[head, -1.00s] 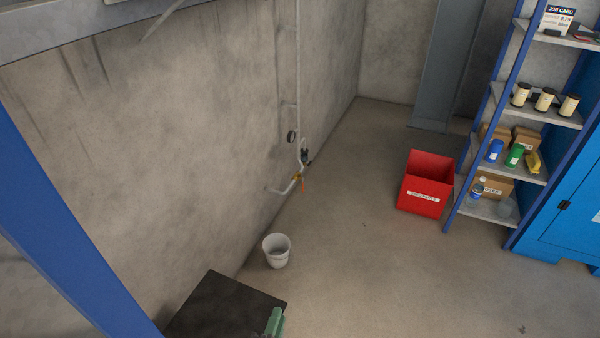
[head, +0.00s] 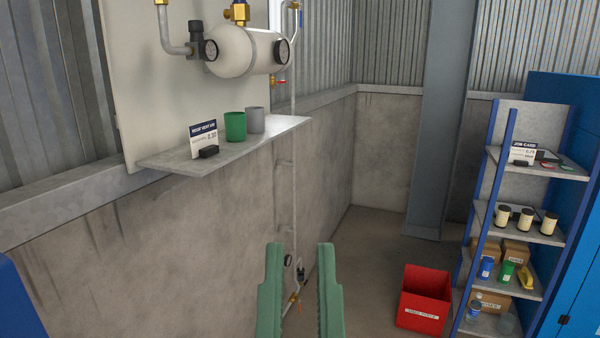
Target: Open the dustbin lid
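A red bin (head: 421,313) with a white label on its front stands on the floor at the lower right, left of the shelf rack. Its top looks open or dark red inside; I cannot make out a separate lid. No other dustbin shows now. My gripper (head: 300,248) has two green fingers pointing up from the bottom middle of the view. They are apart, with nothing held between them. The gripper is nearer to me than the bin and to its left in the picture.
A wall shelf (head: 170,160) carries a sign (head: 204,138), a green cup (head: 235,126) and a grey cup (head: 255,120), below a receiver tank (head: 240,50). Pipework (head: 292,200) runs down the wall. A shelf rack (head: 540,235) and blue cabinet (head: 578,300) stand right.

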